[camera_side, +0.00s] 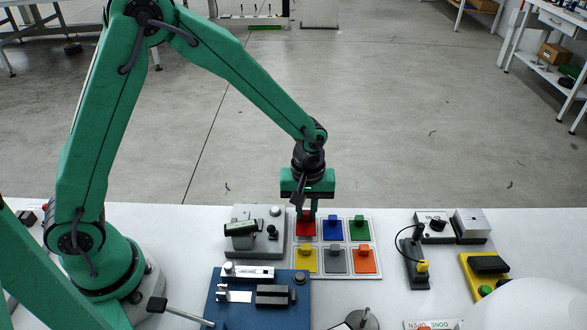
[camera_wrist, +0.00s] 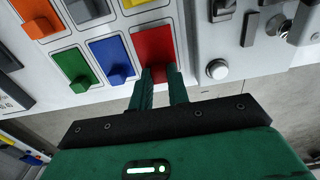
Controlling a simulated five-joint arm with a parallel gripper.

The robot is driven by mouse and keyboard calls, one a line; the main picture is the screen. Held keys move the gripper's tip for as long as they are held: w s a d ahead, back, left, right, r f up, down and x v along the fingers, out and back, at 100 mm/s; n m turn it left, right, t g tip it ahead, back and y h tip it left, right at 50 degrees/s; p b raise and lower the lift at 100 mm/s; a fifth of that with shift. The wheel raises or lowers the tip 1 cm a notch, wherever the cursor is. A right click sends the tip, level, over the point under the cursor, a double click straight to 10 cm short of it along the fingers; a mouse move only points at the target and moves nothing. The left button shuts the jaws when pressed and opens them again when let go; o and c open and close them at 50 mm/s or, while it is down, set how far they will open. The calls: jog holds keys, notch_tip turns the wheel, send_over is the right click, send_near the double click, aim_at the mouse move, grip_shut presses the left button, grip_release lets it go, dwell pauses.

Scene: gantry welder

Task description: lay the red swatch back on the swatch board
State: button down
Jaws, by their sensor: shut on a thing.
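The red swatch (camera_side: 306,228) is at the back left place of the white swatch board (camera_side: 376,275). In the wrist view the red swatch (camera_wrist: 152,45) appears within its outlined place on the board (camera_wrist: 98,97), beside the blue swatch. My gripper (camera_side: 307,212) points down over it. The fingers (camera_wrist: 160,76) are shut on the red swatch's knob, which they mostly hide. I cannot tell whether the swatch's underside touches the board.
Blue (camera_side: 333,230), green (camera_side: 359,230), yellow (camera_side: 305,261), grey (camera_side: 335,262) and orange (camera_side: 364,261) swatches fill the other places. A grey fixture (camera_side: 250,247) stands close on the left. A blue plate with blocks (camera_side: 222,312) lies in front.

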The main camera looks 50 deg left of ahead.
jog(key=shift+f, duration=0.7)
dwell(0.7)
jog(key=c, duration=1.3)
grip_release()
jog(key=shift+r, duration=0.1)
notch_tip(320, 180, up, 7)
jog(key=shift+r, duration=0.3)
